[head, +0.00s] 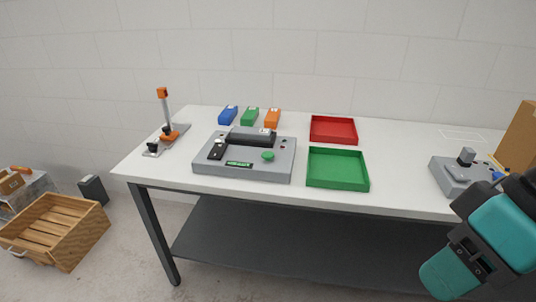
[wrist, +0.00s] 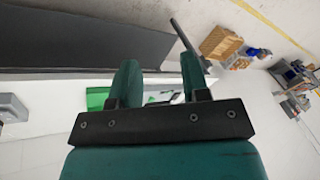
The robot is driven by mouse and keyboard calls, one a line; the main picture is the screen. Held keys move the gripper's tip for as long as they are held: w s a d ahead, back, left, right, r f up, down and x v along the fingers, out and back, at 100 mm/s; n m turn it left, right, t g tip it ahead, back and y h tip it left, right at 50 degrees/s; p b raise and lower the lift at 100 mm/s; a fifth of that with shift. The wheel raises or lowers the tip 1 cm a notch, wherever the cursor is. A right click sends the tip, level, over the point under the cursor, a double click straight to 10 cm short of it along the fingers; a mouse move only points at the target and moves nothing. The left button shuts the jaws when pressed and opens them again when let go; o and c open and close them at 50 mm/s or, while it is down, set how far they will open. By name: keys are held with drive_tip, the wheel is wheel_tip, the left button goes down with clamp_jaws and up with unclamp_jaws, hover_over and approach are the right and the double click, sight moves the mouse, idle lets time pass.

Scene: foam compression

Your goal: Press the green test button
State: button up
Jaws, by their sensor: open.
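The green test button (head: 267,156) is a round cap on the front right of the top of a grey test device (head: 265,176). The device stands on the left half of the white table (head: 400,200), with a black bar along its top. My gripper (wrist: 160,72) is open and empty in the wrist view, its two teal fingers apart. In the head view it is at the lower right, in front of the table edge, well right of the button and apart from it. The wrist view does not show the button.
An orange-handled clamp stand (head: 166,130) is at left. Another grey device (head: 452,181) is near my arm.

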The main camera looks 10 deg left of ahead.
clamp_jaws()
idle(1.5)
